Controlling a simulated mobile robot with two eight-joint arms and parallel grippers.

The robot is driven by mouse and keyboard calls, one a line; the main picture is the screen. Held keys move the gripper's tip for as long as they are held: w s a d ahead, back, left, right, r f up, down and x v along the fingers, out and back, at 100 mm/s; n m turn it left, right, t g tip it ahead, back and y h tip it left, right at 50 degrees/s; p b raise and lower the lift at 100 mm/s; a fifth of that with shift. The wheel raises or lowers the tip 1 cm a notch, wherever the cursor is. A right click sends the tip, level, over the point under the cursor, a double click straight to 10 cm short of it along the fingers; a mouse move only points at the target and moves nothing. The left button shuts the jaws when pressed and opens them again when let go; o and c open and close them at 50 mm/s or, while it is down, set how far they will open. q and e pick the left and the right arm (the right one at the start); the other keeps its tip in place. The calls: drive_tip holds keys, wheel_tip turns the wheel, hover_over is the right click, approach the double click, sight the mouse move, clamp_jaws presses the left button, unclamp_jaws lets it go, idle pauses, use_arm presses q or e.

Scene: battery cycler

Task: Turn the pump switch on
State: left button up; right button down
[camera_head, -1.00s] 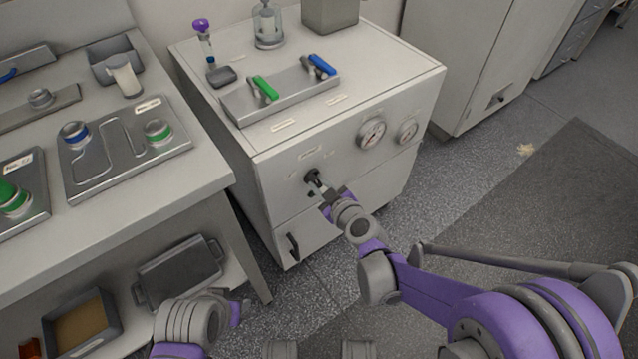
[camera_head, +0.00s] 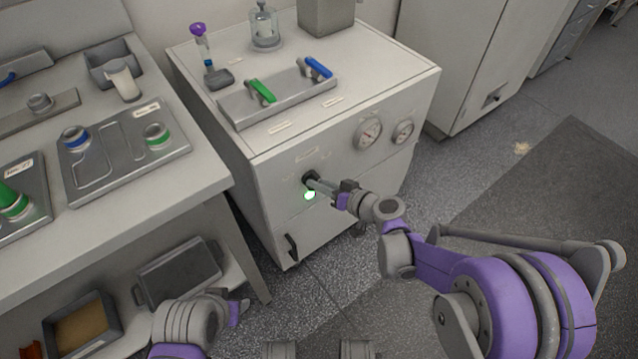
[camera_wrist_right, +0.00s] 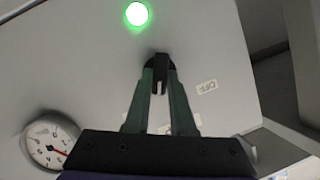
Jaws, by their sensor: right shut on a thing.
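The pump switch (camera_head: 309,178) is a small black knob on the front panel of the white cabinet (camera_head: 270,165). It also shows in the right wrist view (camera_wrist_right: 159,66), between my fingertips. My right gripper (camera_head: 315,182) reaches in from the right and is shut on the switch; its fingers also show in the right wrist view (camera_wrist_right: 159,80). A round lamp (camera_head: 309,195) just below the switch glows green, and it is bright in the right wrist view (camera_wrist_right: 137,14).
Two gauges, a left one (camera_head: 368,134) and a right one (camera_head: 403,131), sit right of the switch. A tray (camera_head: 237,112) with green (camera_head: 263,91) and blue handles (camera_head: 318,67) is on the cabinet top. A workbench (camera_head: 60,225) stands at left.

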drive_tip(key=shift+m+y, duration=0.3)
drive_tip(key=shift+m, duration=0.1)
drive_tip(key=c, duration=0.8)
unclamp_jaws()
drive_tip(key=shift+o, duration=0.2)
drive_tip(key=p+v, duration=0.2)
drive_tip(key=v, duration=0.8)
drive_tip(key=shift+s+d+r, duration=0.15)
drive_tip(key=shift+d+r, duration=0.05)
drive_tip(key=shift+d, duration=0.15)
